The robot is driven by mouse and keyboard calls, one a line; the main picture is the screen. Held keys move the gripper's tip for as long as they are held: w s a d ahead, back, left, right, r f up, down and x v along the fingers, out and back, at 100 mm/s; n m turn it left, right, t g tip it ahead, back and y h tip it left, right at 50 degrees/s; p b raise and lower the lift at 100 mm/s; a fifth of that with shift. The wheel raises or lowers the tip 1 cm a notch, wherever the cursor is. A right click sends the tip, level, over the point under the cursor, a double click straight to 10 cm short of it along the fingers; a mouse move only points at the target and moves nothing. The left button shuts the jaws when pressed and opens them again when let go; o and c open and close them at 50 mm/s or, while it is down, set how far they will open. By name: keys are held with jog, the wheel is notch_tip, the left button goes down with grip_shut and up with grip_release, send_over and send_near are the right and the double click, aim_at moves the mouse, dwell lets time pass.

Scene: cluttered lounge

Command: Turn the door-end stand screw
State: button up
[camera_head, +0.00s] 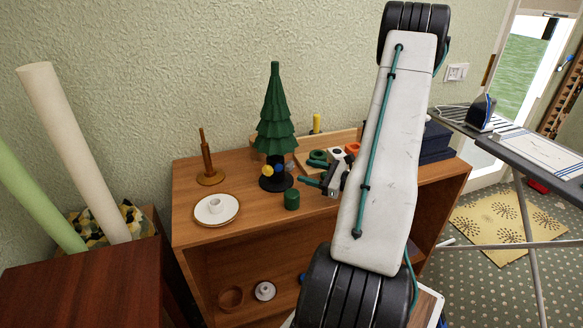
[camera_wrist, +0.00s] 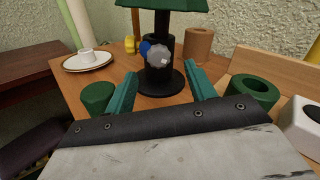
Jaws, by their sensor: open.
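A green toy tree (camera_head: 275,115) stands upright in a black stand (camera_head: 275,182) on the wooden cabinet top. The stand carries a yellow screw knob (camera_head: 267,170), a blue one (camera_head: 278,168) and a grey one (camera_head: 290,165) on the side toward the door. In the wrist view the grey knob (camera_wrist: 158,58) faces me, with the blue knob (camera_wrist: 145,47) and yellow knob (camera_wrist: 130,44) behind it to the left. My gripper (camera_head: 309,181) is open and empty, right of the stand. Its green fingers (camera_wrist: 158,85) are spread either side of the stand's base, short of the grey knob.
A green cylinder (camera_head: 292,199) stands close to my gripper. A white saucer with a small cup (camera_head: 216,208) and a wooden peg stand (camera_head: 208,165) are to the left. An ironing board (camera_head: 540,155) stands right.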

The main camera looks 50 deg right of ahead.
aim_at(293, 167)
jog(key=x, duration=0.5)
jog(key=shift+w+a, duration=0.15)
jog(key=shift+w, duration=0.2)
jog(key=c, duration=1)
